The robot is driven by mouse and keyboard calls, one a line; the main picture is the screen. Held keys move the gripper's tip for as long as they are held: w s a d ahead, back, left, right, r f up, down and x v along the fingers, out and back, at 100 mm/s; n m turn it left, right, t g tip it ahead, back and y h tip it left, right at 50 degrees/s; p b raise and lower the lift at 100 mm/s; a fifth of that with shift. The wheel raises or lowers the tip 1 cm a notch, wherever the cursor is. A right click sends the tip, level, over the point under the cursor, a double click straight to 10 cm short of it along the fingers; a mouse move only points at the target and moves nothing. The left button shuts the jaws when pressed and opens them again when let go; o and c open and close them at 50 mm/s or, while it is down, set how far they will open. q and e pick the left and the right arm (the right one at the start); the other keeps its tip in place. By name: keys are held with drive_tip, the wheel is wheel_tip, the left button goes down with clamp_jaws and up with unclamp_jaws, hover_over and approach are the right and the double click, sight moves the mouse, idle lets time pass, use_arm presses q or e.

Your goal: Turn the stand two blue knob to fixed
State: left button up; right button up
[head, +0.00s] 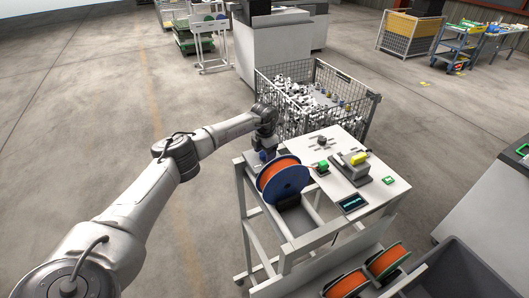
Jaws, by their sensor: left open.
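My left arm reaches in from the left to the near stand (341,182), a white-topped cart. My left gripper (266,149) points down at the stand's back left corner, just behind the spool, and is open. A small dark blue part (262,156) shows right by its fingers; it may be the blue knob, but it is too small and too covered to tell its setting or whether the fingers touch it. The spool (281,174) has orange filament and a blue flange and stands at the cart's left side. My right gripper is not in view.
On the stand top are a grey device with a yellow part (359,158), a green-and-red block (321,168), a green button (389,180) and a small display (354,203). A wire mesh bin (371,104) stands close behind. More orange spools (386,259) lie below. Floor at left is clear.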

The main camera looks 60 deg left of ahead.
sight(264, 153)
use_arm(q)
drive_tip(key=shift+r, duration=0.1)
drive_tip(key=shift+r, duration=0.35)
wheel_tip(264, 153, up, 13)
drive_tip(key=b, duration=0.3)
idle(0.4)
